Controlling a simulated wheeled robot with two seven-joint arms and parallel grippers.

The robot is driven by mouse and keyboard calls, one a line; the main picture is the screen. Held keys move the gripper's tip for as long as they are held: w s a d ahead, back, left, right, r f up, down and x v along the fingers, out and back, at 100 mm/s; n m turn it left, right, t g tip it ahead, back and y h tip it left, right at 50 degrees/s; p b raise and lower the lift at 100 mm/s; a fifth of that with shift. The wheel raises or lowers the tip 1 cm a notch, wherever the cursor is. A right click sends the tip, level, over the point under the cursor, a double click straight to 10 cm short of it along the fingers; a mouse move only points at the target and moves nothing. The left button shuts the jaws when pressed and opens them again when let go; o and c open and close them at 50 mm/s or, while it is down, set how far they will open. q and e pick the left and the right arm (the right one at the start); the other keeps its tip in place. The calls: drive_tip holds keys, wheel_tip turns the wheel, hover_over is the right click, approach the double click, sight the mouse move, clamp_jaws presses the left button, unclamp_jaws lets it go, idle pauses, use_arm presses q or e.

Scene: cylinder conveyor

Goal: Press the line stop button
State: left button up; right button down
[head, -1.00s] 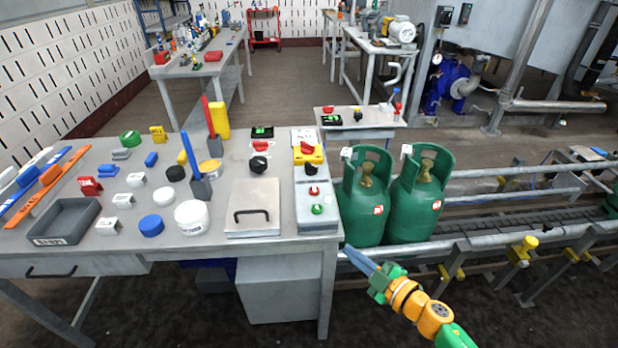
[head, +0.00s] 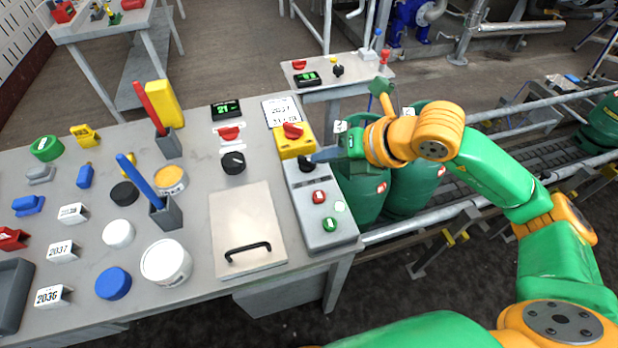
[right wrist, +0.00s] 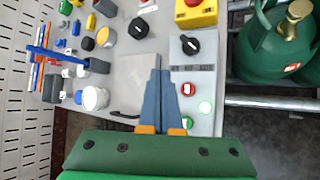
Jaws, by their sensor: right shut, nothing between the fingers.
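A grey control box (head: 325,236) lies at the table's right edge. It carries a red button (head: 319,197), a green button (head: 330,224), a pale round lamp (head: 340,207) and a black knob (head: 306,163). In the right wrist view the red button (right wrist: 188,90) shows just right of the fingers. A yellow box (head: 296,147) with a red knob (head: 293,130) sits behind. My right gripper (head: 314,157) is shut and empty, its tips over the box's far end near the black knob. I cannot tell whether they touch anything. My left gripper is out of view.
Two green gas cylinders (head: 412,185) stand on the conveyor right of the table, below my right arm. A hinged-looking plate with a handle (head: 248,228) lies left of the control box. Blocks, tubs and pens crowd the table's left side.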

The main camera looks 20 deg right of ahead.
sight(323, 199)
drive_tip(key=f+b, duration=0.4)
drive_tip(key=f, duration=0.1)
drive_tip(key=f+b, duration=0.2)
drive_tip(key=f, duration=0.1)
drive_tip(key=shift+s+f+b, duration=0.25)
drive_tip(key=shift+b, duration=0.15)
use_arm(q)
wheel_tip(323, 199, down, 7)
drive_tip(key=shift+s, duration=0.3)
use_arm(e)
drive_tip(key=shift+f, duration=0.1)
idle(1.2)
use_arm(q)
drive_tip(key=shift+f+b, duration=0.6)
drive_tip(key=shift+b, duration=0.1)
use_arm(e)
drive_tip(key=shift+f, duration=0.4)
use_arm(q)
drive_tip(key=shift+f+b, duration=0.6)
use_arm(e)
drive_tip(key=shift+f, duration=0.5)
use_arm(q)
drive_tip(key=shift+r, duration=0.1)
use_arm(e)
drive_tip(key=shift+r, duration=0.1)
use_arm(q)
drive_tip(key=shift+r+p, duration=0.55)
drive_tip(key=shift+p, duration=0.1)
use_arm(e)
drive_tip(key=shift+r, duration=0.8)
